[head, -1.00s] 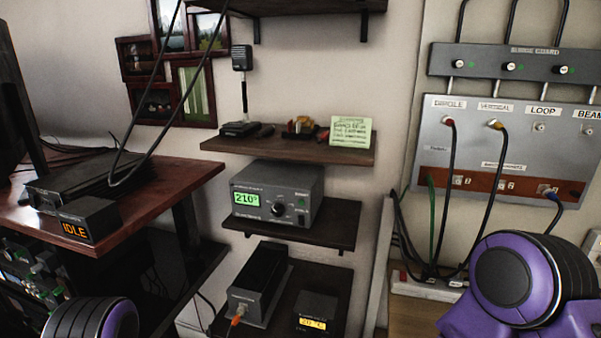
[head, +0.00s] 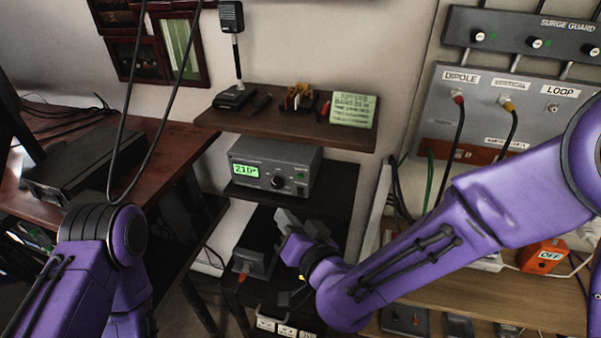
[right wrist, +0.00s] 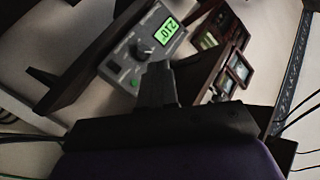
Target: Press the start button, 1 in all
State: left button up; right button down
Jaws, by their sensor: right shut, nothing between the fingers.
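The grey tuner box (head: 262,165) with a green display reading 210 and a black knob (head: 278,181) stands on the middle wall shelf. A small green button (right wrist: 135,84) shows on its face in the right wrist view; I cannot read its label. The tuner box (right wrist: 122,62) is tilted in that view. My right gripper (head: 287,217) is shut and empty, in front of and below the tuner box in the head view, apart from it. Its dark fingers (right wrist: 157,84) partly overlap the box in the wrist view. My left arm shows at lower left, its gripper out of view.
The upper shelf (head: 290,133) holds a microphone and a green note (head: 354,109). A wall panel (head: 490,110) with hanging cables is at right, a wooden desk (head: 110,190) at left.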

aim_at(300, 177)
jog(key=shift+w+d, duration=0.45)
jog(key=shift+w, duration=0.95)
jog(key=shift+w+d, duration=0.5)
jog(key=shift+w, duration=0.9)
jog(key=shift+w+d, duration=0.45)
jog(key=shift+w, duration=0.95)
jog(key=shift+w+d, duration=0.15)
jog(key=shift+w, duration=0.3)
jog(key=shift+w+d, duration=0.1)
jog(key=shift+w, duration=0.2)
jog(key=shift+s+a, duration=0.25)
jog(key=shift+s, duration=0.5)
